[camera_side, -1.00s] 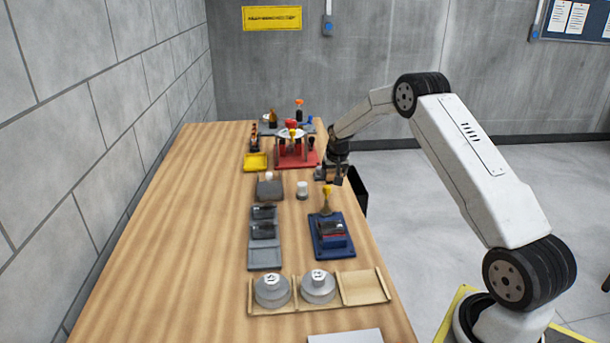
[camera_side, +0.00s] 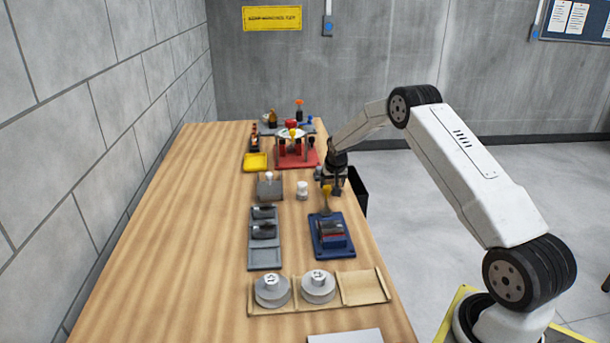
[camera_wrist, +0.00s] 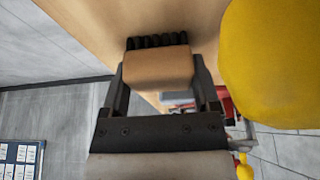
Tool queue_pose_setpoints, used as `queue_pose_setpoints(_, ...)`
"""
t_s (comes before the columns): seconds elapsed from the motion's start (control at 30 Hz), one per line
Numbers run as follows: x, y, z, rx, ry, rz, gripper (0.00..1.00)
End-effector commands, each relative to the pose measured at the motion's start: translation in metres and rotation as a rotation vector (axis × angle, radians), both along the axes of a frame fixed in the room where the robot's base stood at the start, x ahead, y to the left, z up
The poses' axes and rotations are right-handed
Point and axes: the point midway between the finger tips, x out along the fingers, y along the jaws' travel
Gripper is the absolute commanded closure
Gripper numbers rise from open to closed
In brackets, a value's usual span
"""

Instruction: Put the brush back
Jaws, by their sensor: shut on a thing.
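In the wrist view the brush (camera_wrist: 157,67) is a tan block with a row of black bristles at its far end. My gripper (camera_wrist: 160,75) is shut on it, with one dark finger on each side. In the side view my gripper (camera_side: 333,188) is low over the right part of the bench, just behind the blue tray (camera_side: 331,251). The brush is too small and hidden to make out there. A yellow-topped thing (camera_side: 327,190) stands close beside my gripper. A large yellow rounded surface (camera_wrist: 275,60) fills the right of the wrist view, very near.
A grey block (camera_side: 270,188) and a white cylinder (camera_side: 302,189) stand to the left. A red rack (camera_side: 296,160) and a yellow tray (camera_side: 256,162) are behind. A wooden tray (camera_side: 362,288) with two grey discs is in front. The left of the bench is clear.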

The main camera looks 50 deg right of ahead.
Motion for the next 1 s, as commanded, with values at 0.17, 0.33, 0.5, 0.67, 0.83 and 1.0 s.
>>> queue_pose_setpoints(0.17,0.0,0.0,-0.002,0.0,0.0,0.0,0.0)
queue_pose_setpoints(0.33,0.0,0.0,-0.002,0.0,0.0,0.0,0.0)
queue_pose_setpoints(0.5,0.0,0.0,0.001,0.0,0.0,0.0,0.0)
queue_pose_setpoints(0.67,-0.001,0.002,0.008,-0.001,-0.001,0.0,0.0)
queue_pose_setpoints(0.83,-0.005,0.005,0.021,-0.001,-0.002,0.0,0.0)
queue_pose_setpoints(1.0,-0.01,0.011,0.04,-0.001,-0.002,0.0,0.0)
